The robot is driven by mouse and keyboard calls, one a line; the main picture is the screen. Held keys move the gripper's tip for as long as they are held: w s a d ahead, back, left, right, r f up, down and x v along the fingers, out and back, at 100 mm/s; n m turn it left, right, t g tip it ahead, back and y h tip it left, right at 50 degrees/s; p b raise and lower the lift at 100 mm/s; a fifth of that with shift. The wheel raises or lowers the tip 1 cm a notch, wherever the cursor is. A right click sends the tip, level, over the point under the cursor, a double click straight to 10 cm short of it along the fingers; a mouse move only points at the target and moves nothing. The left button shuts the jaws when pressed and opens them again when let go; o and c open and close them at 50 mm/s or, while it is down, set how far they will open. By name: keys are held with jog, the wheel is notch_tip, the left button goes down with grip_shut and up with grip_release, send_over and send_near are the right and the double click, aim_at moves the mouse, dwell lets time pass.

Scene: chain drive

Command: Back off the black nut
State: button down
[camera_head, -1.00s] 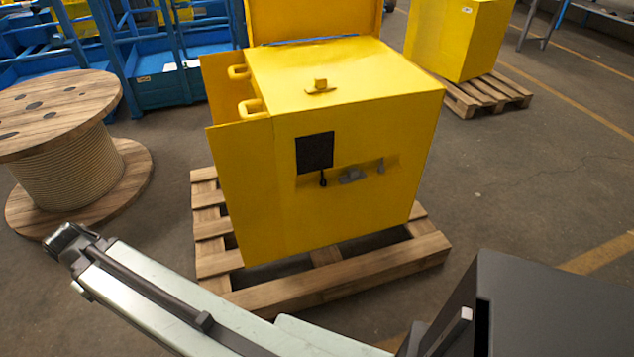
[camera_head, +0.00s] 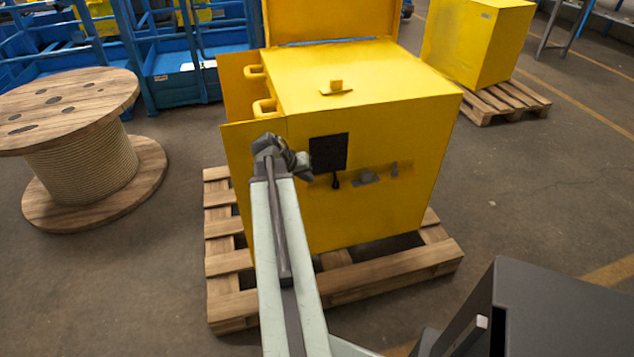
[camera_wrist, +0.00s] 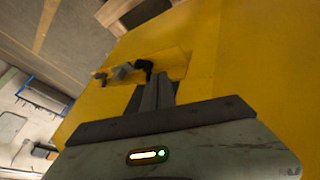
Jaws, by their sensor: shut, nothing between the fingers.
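A small black piece, probably the black nut (camera_head: 335,183), shows on the front of the yellow box (camera_head: 385,140), just below a black square panel (camera_head: 329,153). It is too small to make out its shape. In the wrist view the black piece (camera_wrist: 146,66) shows just beyond the fingertips. My gripper (camera_head: 304,166) is in front of the box, left of the black piece and near the panel's lower left. Its fingers (camera_wrist: 158,84) are together and empty. In the wrist view they hide part of the dark panel. I cannot tell the remaining gap in depth.
Grey fittings (camera_head: 366,177) sit right of the black piece on the same face. The box stands on a wooden pallet (camera_head: 400,268), with an open door (camera_head: 239,90) at its left. A wooden cable reel (camera_head: 80,165) stands left.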

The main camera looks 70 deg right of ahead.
aim_at(335, 187)
jog(key=shift+s+d+f+b, duration=0.85)
jog(key=shift+d+f+b, duration=0.05)
jog(key=shift+d+f, duration=0.2)
jog(key=shift+s+d+f+b, duration=0.85)
jog(key=shift+d+f+b, duration=0.05)
jog(key=shift+d+f, duration=0.2)
jog(key=shift+s+d+f+b, duration=0.85)
jog(key=shift+d+f+b, duration=0.05)
jog(key=shift+d+f, duration=0.2)
